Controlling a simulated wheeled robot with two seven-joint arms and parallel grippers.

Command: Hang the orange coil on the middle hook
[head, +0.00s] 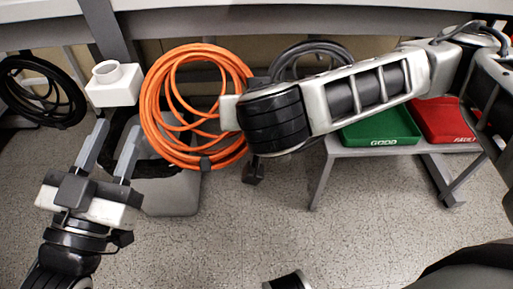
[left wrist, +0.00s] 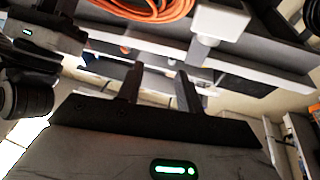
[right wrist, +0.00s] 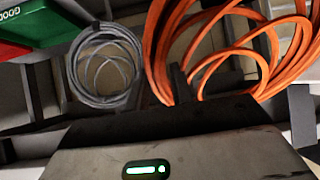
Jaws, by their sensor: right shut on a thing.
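The orange coil (head: 152,108) is upright in front of the bench, between a black coil and a grey coil; it also shows in the right wrist view (right wrist: 160,50) and at the top of the left wrist view (left wrist: 150,12). My right gripper (right wrist: 180,85) is shut on the orange coil, at its right side in the head view, where my arm hides the fingers. My left gripper (head: 112,152) is open and empty, below and left of the coil. The middle hook cannot be made out.
A black coil (head: 72,100) hangs at the left. A grey coil (right wrist: 78,62) hangs beyond my right arm. A white block with a round spout (head: 112,92) is left of the orange coil. Green (head: 385,128) and red (head: 440,118) trays rest on a low table at the right.

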